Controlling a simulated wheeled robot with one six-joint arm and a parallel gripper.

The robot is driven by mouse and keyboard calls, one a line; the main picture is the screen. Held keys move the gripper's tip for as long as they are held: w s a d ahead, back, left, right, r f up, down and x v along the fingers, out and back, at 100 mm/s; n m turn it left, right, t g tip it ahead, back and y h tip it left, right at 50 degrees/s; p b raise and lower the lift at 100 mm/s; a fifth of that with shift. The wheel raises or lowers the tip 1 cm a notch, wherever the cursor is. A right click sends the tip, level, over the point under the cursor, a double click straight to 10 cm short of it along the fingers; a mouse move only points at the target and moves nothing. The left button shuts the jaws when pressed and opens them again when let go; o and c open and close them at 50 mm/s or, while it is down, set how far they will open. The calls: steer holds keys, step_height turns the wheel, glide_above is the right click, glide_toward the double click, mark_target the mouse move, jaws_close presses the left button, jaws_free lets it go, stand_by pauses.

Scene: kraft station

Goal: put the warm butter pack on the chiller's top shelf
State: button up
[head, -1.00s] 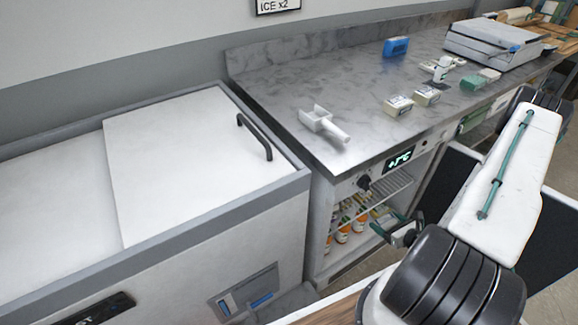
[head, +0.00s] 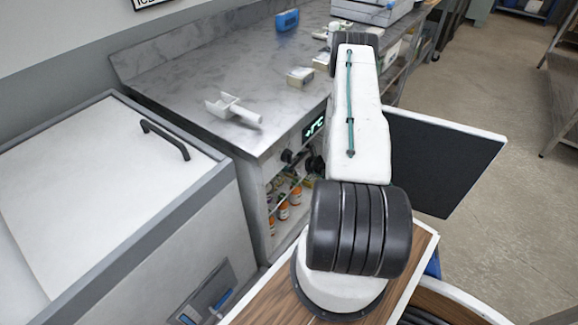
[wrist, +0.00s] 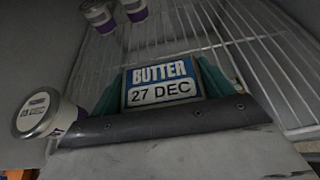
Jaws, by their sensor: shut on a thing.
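The butter pack (wrist: 163,83) has a blue and white label reading "BUTTER 27 DEC". In the wrist view it sits between the green fingers of my gripper (wrist: 162,72), which is shut on it. A white wire shelf (wrist: 265,62) lies beyond and around the pack; I cannot tell whether the pack touches it or which level it is. The chiller (head: 256,200) is under the counter in the head view, with its dark-lined door (head: 445,160) open to the right. My arm hides the gripper and pack in the head view.
Small cups (wrist: 98,16) stand at the shelf's far left, and another cup (wrist: 40,112) is close left of my gripper. Orange-labelled bottles (head: 283,208) stand lower in the chiller.

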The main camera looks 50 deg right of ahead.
steer(key=shift+w+d, duration=0.2)
steer(key=shift+w, duration=0.1)
steer(key=shift+w+f, duration=0.1)
steer(key=shift+f, duration=1.7)
steer(key=shift+f, duration=0.1)
steer(key=o, duration=1.1)
steer(key=v, duration=1.2)
steer(key=shift+d, duration=0.1)
